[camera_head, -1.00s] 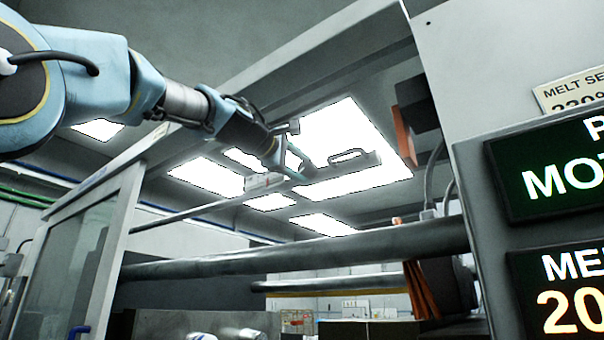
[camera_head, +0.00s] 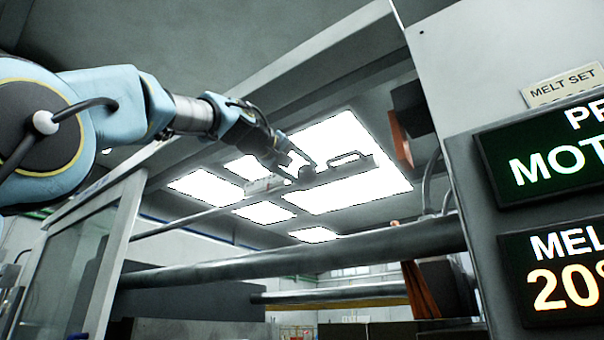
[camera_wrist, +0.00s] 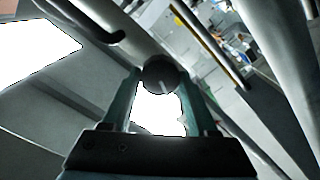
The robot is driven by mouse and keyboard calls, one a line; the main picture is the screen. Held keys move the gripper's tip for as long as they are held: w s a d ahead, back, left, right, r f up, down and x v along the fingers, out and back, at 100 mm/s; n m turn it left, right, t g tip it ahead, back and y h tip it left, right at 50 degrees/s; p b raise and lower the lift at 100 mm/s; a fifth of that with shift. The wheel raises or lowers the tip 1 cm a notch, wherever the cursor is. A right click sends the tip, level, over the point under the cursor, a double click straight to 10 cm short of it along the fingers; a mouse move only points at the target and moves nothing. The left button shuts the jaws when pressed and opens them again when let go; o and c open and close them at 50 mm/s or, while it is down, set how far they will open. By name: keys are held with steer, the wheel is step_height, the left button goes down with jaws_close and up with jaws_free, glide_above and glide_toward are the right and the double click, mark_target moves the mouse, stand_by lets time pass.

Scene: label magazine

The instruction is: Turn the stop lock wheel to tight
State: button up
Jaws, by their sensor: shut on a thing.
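The stop lock wheel shows in the wrist view as a small dark round knob (camera_wrist: 160,72) with a pale line on its face. It sits on a long grey bar (camera_wrist: 112,52). My gripper (camera_wrist: 161,82) has one greenish finger on each side of the knob and is shut on it at the fingertips. In the head view my gripper (camera_head: 300,166) reaches the same bar (camera_head: 335,176) from the upper left, and the small dark knob (camera_head: 306,173) is partly hidden by the fingers. The words or marks for tight cannot be read.
A dark handle (camera_head: 350,157) stands on the bar right of the knob. Thick round rods (camera_head: 300,252) cross below. A framed glass door (camera_head: 75,255) stands at left, and a panel with lit displays (camera_head: 545,165) at right. Bright ceiling lights (camera_head: 375,195) lie behind the bar.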

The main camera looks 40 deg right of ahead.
steer(key=shift+f+m, duration=0.15)
steer(key=shift+m, duration=0.45)
steer(key=o, duration=1.4)
steer(key=shift+c, duration=0.2)
steer(key=b+v, duration=0.5)
steer(key=v, duration=0.5)
steer(key=shift+a, duration=0.35)
